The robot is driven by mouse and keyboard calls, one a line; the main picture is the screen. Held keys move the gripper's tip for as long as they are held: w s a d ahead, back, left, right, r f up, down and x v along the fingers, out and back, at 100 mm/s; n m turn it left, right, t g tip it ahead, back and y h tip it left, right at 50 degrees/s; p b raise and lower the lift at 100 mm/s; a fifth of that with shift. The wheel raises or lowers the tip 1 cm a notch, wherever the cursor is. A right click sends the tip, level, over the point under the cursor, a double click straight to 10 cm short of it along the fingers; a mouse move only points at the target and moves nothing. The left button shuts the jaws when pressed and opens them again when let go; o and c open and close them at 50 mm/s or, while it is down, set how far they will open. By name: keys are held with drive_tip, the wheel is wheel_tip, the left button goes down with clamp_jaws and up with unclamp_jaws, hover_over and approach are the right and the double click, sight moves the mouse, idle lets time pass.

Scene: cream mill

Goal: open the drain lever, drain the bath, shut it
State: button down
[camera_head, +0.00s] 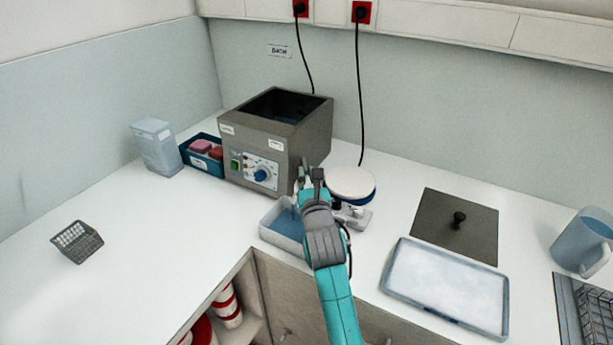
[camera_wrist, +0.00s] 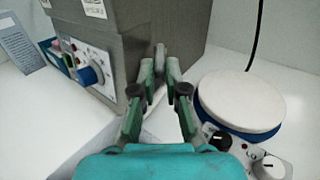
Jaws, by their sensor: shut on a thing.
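The grey metal water bath (camera_head: 284,120) stands on the counter at the back, open on top, with a dark inside and a little blue at the bottom. Its front has a blue knob (camera_head: 261,175) and a green switch. My gripper (camera_wrist: 161,72) is at the bath's right side, shut on a small grey upright part that appears to be the drain lever (camera_wrist: 160,54). The fingers hide most of the lever, so its angle is unclear. A white tray (camera_head: 268,233) with blue in it sits below, partly hidden by my arm. Any flow is hidden.
A round white-topped stirrer (camera_head: 351,181) stands close right of my gripper. A dark lid (camera_head: 455,226), a shallow ice-white tray (camera_head: 446,284) and a blue jug (camera_head: 581,243) are further right. A blue bin (camera_head: 203,155) and a small rack (camera_head: 77,241) are left. The left counter is mostly clear.

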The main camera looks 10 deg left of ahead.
drive_tip(key=c, duration=1.5)
unclamp_jaws()
drive_tip(key=v, duration=1.2)
